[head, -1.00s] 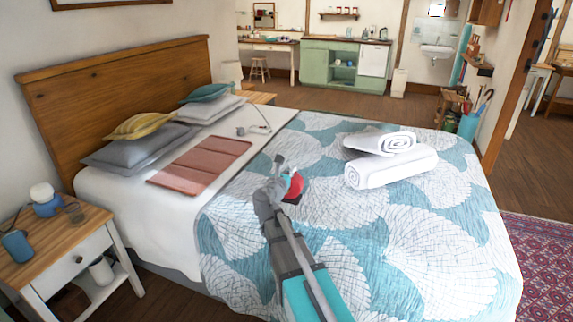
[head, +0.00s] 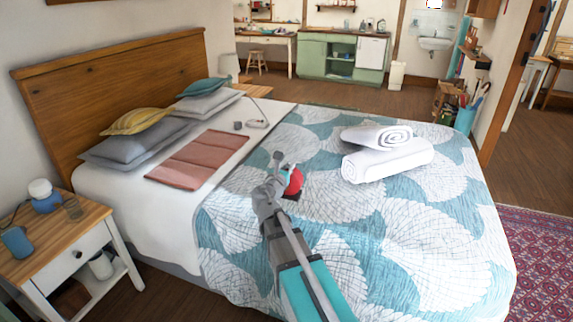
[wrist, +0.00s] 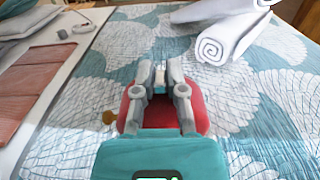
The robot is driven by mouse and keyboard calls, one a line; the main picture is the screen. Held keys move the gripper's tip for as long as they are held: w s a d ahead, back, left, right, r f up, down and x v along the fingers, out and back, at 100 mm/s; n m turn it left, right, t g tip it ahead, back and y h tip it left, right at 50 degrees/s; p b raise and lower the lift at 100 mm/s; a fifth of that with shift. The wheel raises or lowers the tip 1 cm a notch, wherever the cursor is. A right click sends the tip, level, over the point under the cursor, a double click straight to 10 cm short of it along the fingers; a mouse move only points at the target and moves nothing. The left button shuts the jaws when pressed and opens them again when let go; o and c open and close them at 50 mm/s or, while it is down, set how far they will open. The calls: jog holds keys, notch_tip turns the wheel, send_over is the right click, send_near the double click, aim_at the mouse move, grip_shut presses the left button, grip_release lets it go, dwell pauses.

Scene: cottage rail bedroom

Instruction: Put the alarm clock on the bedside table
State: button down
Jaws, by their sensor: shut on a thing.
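The red rounded thing, which looks like the alarm clock (head: 294,181), is on or just above the patterned bedspread near the middle of the bed. The near bedside table (head: 72,229), wooden-topped with a white drawer, stands at the left, well apart from my gripper.
The bedside table holds a blue-based lamp (head: 44,197), a glass (head: 73,208) and a blue object (head: 17,242); some bare top lies between them. Rolled white towels (head: 388,160), a folded pink cloth (head: 198,160) and pillows (head: 130,143) lie on the bed. Another bedside table (head: 253,90) stands beyond.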

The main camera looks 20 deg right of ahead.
notch_tip(320, 180, up, 17)
jog(key=p, duration=1.7)
jog(key=shift+d, duration=0.1)
